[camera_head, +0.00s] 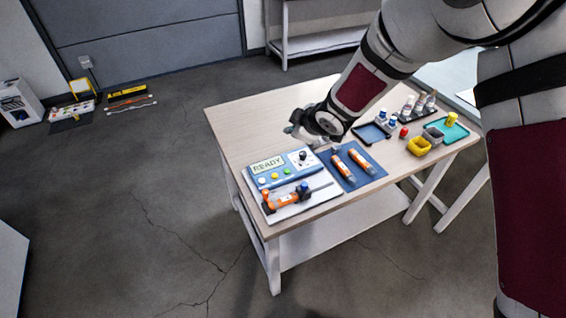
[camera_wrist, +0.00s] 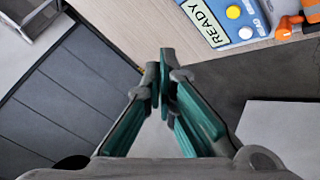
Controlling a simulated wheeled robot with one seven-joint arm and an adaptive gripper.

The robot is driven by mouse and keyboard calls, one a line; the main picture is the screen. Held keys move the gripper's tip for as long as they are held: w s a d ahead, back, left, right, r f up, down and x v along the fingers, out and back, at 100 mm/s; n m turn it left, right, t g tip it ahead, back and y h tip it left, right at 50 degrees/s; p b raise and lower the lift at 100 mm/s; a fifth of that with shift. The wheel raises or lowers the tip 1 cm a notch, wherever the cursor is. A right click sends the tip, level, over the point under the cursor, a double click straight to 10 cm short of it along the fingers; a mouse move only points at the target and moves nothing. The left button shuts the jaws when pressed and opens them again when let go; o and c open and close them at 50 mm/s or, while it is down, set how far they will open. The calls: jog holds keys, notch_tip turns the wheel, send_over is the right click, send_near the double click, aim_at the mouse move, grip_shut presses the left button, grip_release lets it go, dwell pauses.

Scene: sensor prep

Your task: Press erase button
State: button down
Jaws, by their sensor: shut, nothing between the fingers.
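A blue console (camera_head: 282,168) with a display reading READY stands on the table's near left part. Its front row holds a white button (camera_head: 262,181), a yellow button (camera_head: 275,176) and a green button (camera_head: 287,171). I cannot read which one is marked erase. In the head view my gripper (camera_head: 298,132) is above the table behind the console, apart from the buttons.
An orange tool (camera_head: 285,197) lies on a white board in front of the console. A blue mat (camera_head: 347,182) with orange-and-white tubes lies to the right. Trays, bottles and a yellow bin (camera_head: 419,147) stand farther right. The table's back left is clear.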

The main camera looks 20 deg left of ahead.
jog(key=n+g+y, duration=0.1)
jog(key=n, duration=0.1)
send_over(273, 177)
notch_tip(273, 177, down, 6)
jog(key=r, duration=0.1)
jog(key=shift+s+f, duration=0.1)
jog(key=shift+f, duration=0.15)
jog(key=shift+f+b, duration=1.3)
jog(key=shift+f, duration=3.1)
jog(key=shift+f, duration=0.4)
jog(key=shift+f+b, duration=0.4)
jog(key=shift+b, duration=0.1)
jog(key=shift+r, duration=0.85)
